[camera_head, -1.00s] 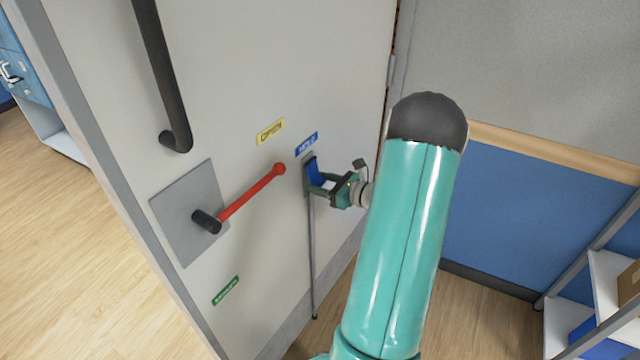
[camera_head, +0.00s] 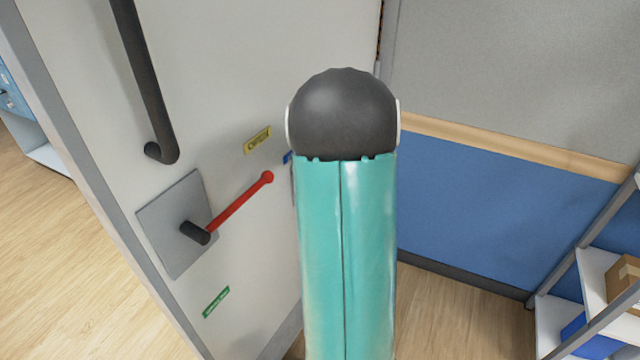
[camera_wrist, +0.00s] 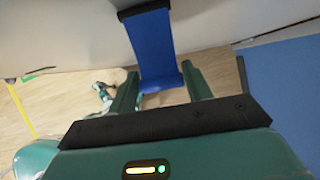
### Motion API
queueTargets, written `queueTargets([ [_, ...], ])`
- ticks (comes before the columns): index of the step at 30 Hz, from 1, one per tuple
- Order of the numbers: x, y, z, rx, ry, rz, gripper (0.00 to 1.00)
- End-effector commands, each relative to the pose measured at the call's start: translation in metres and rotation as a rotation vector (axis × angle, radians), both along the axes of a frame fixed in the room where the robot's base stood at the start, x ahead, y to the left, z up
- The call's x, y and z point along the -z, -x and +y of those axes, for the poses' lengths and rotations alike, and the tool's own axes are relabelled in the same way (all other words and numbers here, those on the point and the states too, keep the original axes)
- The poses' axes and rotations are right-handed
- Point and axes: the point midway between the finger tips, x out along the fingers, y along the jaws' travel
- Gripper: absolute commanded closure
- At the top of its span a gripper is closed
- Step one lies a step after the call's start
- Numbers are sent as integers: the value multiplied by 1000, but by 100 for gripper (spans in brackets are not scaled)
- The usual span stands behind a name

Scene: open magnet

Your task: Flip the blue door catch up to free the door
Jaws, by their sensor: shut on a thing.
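The blue door catch (camera_wrist: 153,45) is a flat blue strip in the wrist view. It runs from a dark mount on the pale door down between the two green fingers of my gripper (camera_wrist: 162,74). The jaws are shut on the catch near its free end. The door (camera_head: 240,80) is off-white and fills the left half of the head view.
A red lever (camera_head: 238,203) on a grey plate (camera_head: 165,235) and a black handle (camera_head: 145,85) are on the door. A yellow label (camera_head: 257,140) sits above the lever. A shelf (camera_head: 560,325) with boxes stands at the right. Wooden floor shows at left.

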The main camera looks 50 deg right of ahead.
Motion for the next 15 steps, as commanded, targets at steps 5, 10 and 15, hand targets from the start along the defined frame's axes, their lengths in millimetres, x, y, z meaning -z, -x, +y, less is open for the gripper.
queueTargets([
  [5,-10,-2,0,-5,25,119,91],
  [10,-16,-2,0,-2,37,197,91],
  [15,-19,-2,0,0,44,239,91],
])
